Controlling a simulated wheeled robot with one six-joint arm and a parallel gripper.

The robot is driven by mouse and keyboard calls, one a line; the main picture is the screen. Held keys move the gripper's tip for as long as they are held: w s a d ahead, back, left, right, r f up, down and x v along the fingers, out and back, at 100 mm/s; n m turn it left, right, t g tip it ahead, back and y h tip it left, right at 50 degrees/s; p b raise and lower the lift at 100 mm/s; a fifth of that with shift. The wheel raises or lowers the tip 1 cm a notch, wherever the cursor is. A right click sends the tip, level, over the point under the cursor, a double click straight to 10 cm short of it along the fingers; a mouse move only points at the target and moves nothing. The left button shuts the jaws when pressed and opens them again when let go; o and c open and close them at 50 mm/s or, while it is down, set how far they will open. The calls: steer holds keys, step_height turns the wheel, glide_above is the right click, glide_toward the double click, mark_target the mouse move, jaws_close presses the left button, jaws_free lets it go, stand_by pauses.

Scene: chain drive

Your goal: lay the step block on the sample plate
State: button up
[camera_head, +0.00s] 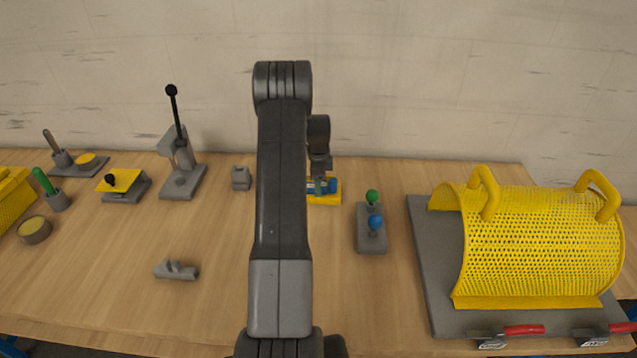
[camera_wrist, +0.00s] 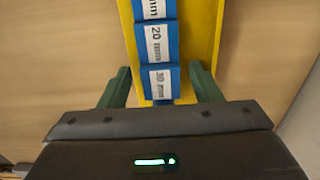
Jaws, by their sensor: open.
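The step block (camera_wrist: 160,45) is blue with stepped faces and white labels, two of which read 20 mm and 30 mm. It lies in a yellow tray (camera_wrist: 207,30). In the head view its blue (camera_head: 332,185) shows beside my gripper, partly hidden by it. My gripper (camera_wrist: 161,88) is open, with one green finger on each side of the block's near end and nothing clasped; I cannot tell if they touch it. In the head view my gripper (camera_head: 319,185) is over the tray. I cannot tell for certain which piece is the sample plate; a flat yellow plate (camera_head: 121,182) with a black knob sits at the left.
A lever press (camera_head: 182,165) and small grey block (camera_head: 240,178) stand left of my arm. A grey base with green and blue knobs (camera_head: 371,230) is right of the tray. A yellow mesh guard (camera_head: 540,245) fills the right. The front left tabletop is mostly clear.

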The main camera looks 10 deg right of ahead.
step_height(320, 180, up, 12)
steer(key=p, duration=0.5)
steer(key=shift+r, duration=0.15)
step_height(320, 180, down, 13)
steer(key=b, duration=0.5)
step_height(320, 180, up, 5)
steer(key=shift+f+p, duration=0.1)
steer(key=shift+p, duration=0.75)
steer(key=shift+f, duration=0.1)
